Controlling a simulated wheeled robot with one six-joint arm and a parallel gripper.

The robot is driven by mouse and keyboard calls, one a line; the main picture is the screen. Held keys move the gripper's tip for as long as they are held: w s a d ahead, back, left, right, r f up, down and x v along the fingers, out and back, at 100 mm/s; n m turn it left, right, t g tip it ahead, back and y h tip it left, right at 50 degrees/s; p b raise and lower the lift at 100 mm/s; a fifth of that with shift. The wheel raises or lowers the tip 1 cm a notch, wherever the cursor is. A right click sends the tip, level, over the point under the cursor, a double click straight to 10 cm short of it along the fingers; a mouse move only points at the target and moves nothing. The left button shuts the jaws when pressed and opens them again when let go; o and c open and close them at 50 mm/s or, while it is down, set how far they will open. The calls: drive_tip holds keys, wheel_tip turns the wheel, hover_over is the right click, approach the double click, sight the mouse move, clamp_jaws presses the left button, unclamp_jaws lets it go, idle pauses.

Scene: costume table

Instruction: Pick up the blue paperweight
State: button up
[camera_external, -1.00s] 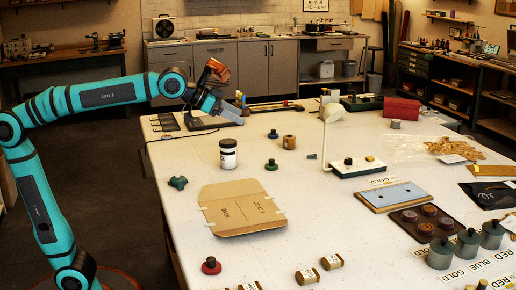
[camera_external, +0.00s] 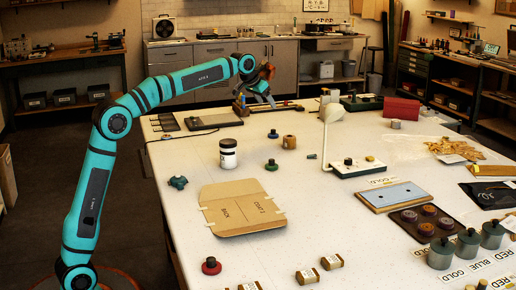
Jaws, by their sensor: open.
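A small dark blue knobbed weight (camera_external: 273,133), which looks like the blue paperweight, stands upright on the white table (camera_external: 330,225) behind the green one. My gripper (camera_external: 270,101) is over the far edge of the table, above and behind this weight in the picture and apart from it. It is open, and I see nothing held in it. The fingers are small and partly blend with the tools behind them. A similar green weight (camera_external: 271,165) and a red one (camera_external: 211,266) stand nearer.
A white jar (camera_external: 228,155) and a brown spool (camera_external: 289,142) stand near the weights. A teal lobed piece (camera_external: 177,182) and a cardboard folder (camera_external: 242,208) lie in front. A white lamp (camera_external: 329,140) rises to the right.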

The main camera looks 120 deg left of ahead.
drive_tip(key=n, duration=0.1)
approach(273, 130)
drive_tip(key=shift+g, duration=0.4)
drive_tip(key=x, duration=0.2)
drive_tip(key=w+x, duration=0.1)
drive_tip(key=x, duration=0.2)
drive_tip(key=shift+a+r, duration=0.2)
drive_tip(key=shift+a, duration=0.05)
drive_tip(key=shift+s+x, duration=0.15)
drive_tip(key=shift+x, duration=1.2)
drive_tip(key=shift+s+x, duration=0.1)
drive_tip(key=shift+x, duration=1.25)
drive_tip(key=shift+d, duration=0.1)
drive_tip(key=c, duration=1.2)
